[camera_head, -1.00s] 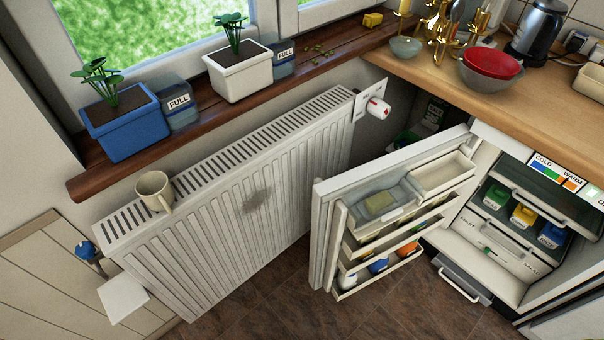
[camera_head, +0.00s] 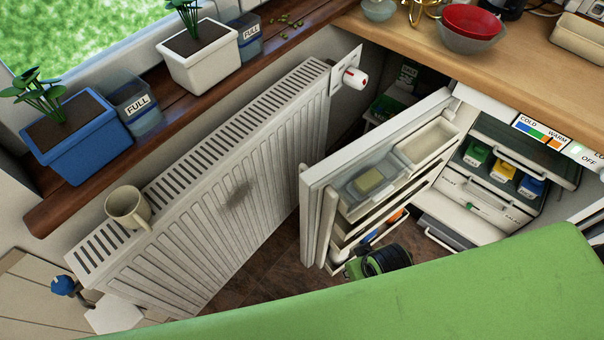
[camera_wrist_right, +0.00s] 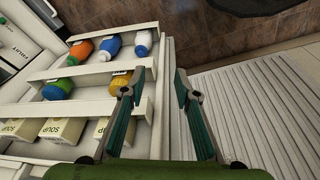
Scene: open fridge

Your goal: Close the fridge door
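The white fridge door (camera_head: 312,215) stands open in the head view, its shelved inner side facing the fridge (camera_head: 480,205) and its outer side towards the radiator. My right arm crosses the foreground in green, with its dark wrist by the door's lower shelves. In the right wrist view, my right gripper (camera_wrist_right: 160,78) has its two fingers apart. One finger is on the side of the door shelves (camera_wrist_right: 100,75), the other on the outer side, with the door's white edge (camera_wrist_right: 167,60) between them. I cannot tell whether they touch it. My left gripper is not in view.
A ribbed white radiator (camera_head: 215,200) stands left of the door, with a mug (camera_head: 128,207) on top. A wooden counter (camera_head: 420,50) runs above the fridge. Bottles (camera_wrist_right: 110,47) and soup cartons (camera_wrist_right: 62,130) fill the door shelves. A little brown floor (camera_head: 262,275) is clear.

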